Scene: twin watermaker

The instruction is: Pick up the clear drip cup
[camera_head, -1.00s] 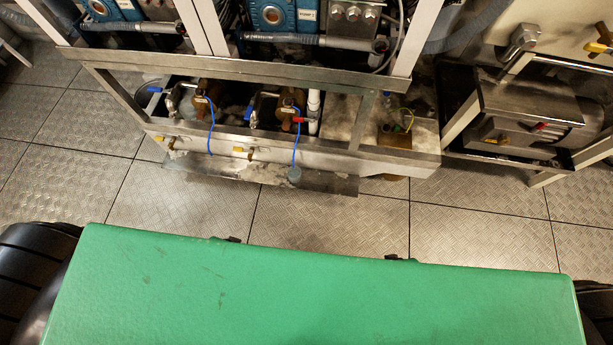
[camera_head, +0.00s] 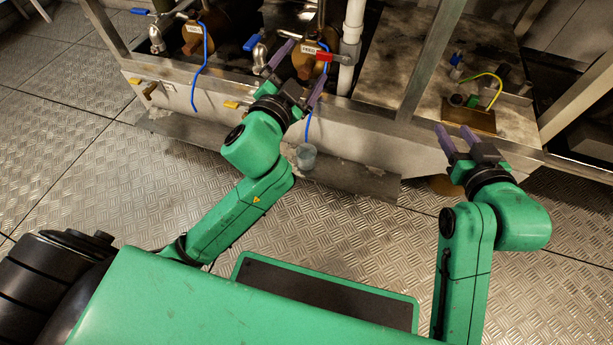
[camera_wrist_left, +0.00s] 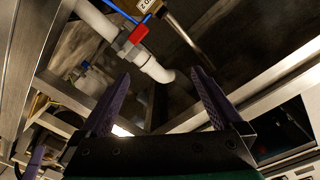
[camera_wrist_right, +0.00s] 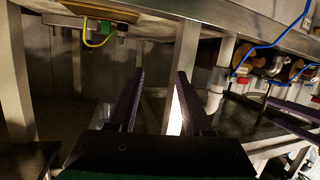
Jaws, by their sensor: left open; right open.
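The clear drip cup (camera_head: 306,156) stands on the narrow metal ledge below the machine frame in the head view, under the end of a thin blue tube. My left gripper (camera_head: 301,70) is open and empty, above and behind the cup near the valves; its fingers also show apart in the left wrist view (camera_wrist_left: 153,85). My right gripper (camera_head: 445,139) is open and empty, to the right of the cup near the frame's front rail. Its spread fingers show in the right wrist view (camera_wrist_right: 158,95). I cannot make out the cup in either wrist view.
A white pipe with a red-handled valve (camera_head: 325,56) rises close to my left gripper. The metal frame rail (camera_head: 400,125) runs above the ledge (camera_head: 350,179). A brown block with a green-yellow wire (camera_head: 470,118) sits at right. The plate floor in front is clear.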

